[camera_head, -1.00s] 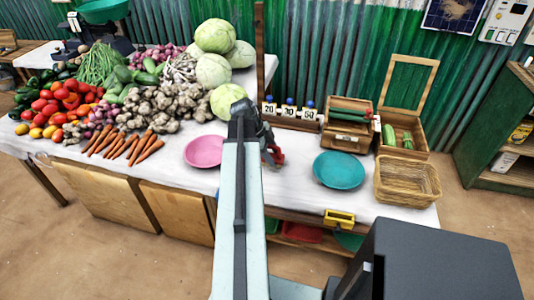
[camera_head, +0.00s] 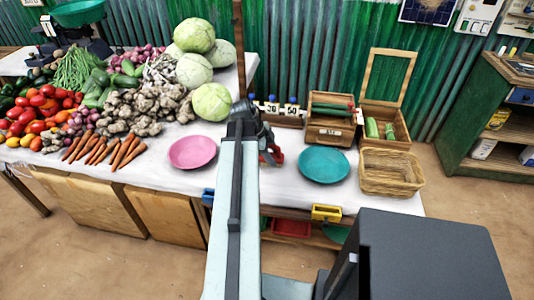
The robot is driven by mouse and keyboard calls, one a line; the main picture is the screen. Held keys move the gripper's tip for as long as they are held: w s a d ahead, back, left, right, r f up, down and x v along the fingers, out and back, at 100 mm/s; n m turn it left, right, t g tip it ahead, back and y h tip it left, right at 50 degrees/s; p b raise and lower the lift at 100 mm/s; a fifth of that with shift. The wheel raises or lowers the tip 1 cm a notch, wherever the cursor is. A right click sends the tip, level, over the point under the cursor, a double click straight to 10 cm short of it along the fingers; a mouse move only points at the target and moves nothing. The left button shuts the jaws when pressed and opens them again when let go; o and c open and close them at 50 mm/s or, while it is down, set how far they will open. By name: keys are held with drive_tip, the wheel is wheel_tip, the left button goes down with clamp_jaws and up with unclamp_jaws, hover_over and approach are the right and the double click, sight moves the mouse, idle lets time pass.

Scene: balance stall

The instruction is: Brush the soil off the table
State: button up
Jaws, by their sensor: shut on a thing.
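The table (camera_head: 285,195) has a white top and bears vegetables, plates and boxes. My gripper (camera_head: 270,155) is over the table between the pink plate (camera_head: 192,152) and the teal plate (camera_head: 324,164). Its jaws are largely hidden by my arm. A small red thing (camera_head: 277,158) shows at the gripper, and the gripper appears shut on it; I cannot tell whether it is a brush. I cannot make out soil on the white top; my arm covers part of it.
Carrots (camera_head: 104,148), ginger and cabbages (camera_head: 211,103) fill the left side. Wooden boxes (camera_head: 331,120) and a wicker basket (camera_head: 391,173) stand at the right. A wooden post (camera_head: 239,50) rises behind my arm. Bare white top lies between the plates and the front edge.

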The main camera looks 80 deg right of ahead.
drive_tip(key=shift+s+d+f, duration=0.1)
drive_tip(key=shift+s+d, duration=0.05)
drive_tip(key=shift+s, duration=2.65)
wheel_tip(320, 180, up, 6)
drive_tip(key=p, duration=0.5)
drive_tip(key=shift+p, duration=0.4)
wheel_tip(320, 180, up, 3)
drive_tip(key=p, duration=0.3)
